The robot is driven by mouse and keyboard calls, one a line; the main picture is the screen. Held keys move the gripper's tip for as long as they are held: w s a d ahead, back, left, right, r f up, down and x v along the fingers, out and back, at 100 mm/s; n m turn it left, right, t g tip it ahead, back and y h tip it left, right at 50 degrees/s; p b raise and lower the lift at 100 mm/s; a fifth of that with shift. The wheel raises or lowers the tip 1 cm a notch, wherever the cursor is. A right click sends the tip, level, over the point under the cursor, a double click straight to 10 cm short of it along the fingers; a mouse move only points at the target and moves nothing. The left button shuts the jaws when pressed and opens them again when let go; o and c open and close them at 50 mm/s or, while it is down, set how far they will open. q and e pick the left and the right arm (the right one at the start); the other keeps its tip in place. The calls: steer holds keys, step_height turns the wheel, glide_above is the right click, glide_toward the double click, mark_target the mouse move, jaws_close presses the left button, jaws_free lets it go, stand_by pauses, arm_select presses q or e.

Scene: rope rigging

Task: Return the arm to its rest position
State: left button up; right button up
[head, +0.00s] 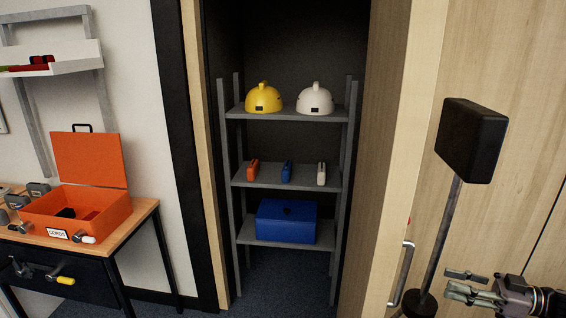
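My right gripper (452,282) is at the lower right of the head view, in front of the wooden panel. Its fingers point left, with a gap between the upper and lower ones, and I see nothing held between them. The wrist runs off toward the bottom right corner. My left gripper is not in view.
A black box on a pole (470,140) stands close above my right gripper, and a door handle (402,274) is to its left. A grey shelf (290,178) holds helmets, small devices and a blue box (287,222). An open orange case (92,212) sits on a table (142,213).

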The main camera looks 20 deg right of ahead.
steer(key=a+f+m+g+h, duration=0.1)
steer(key=a+f+m+h, duration=0.2)
steer(key=a+f+h, duration=0.65)
steer(key=a+f+m+g+h, duration=0.15)
steer(key=a+f+m, duration=0.25)
steer(key=f, duration=1)
steer(key=s+a+r+g, duration=0.2)
steer(key=s+a, duration=0.1)
steer(key=a, duration=0.5)
steer(key=s+a+r+g, duration=0.2)
steer(key=s+a+g, duration=0.1)
steer(key=a, duration=0.5)
steer(key=s+a+r+g, duration=0.2)
steer(key=s+a, duration=0.1)
steer(key=a, duration=0.5)
step_height(320, 180, down, 28)
steer(key=s+g+b, duration=0.1)
steer(key=g+b, duration=0.1)
steer(key=b, duration=0.1)
steer(key=s+d+f+n+h+b, duration=0.1)
steer(key=s+d+f+b, duration=0.2)
steer(key=s+f, duration=1.4)
step_height(320, 180, down, 4)
steer(key=shift+s+d+r+g, duration=0.1)
steer(key=shift+s+d+g, duration=0.2)
steer(key=shift+s+g, duration=0.15)
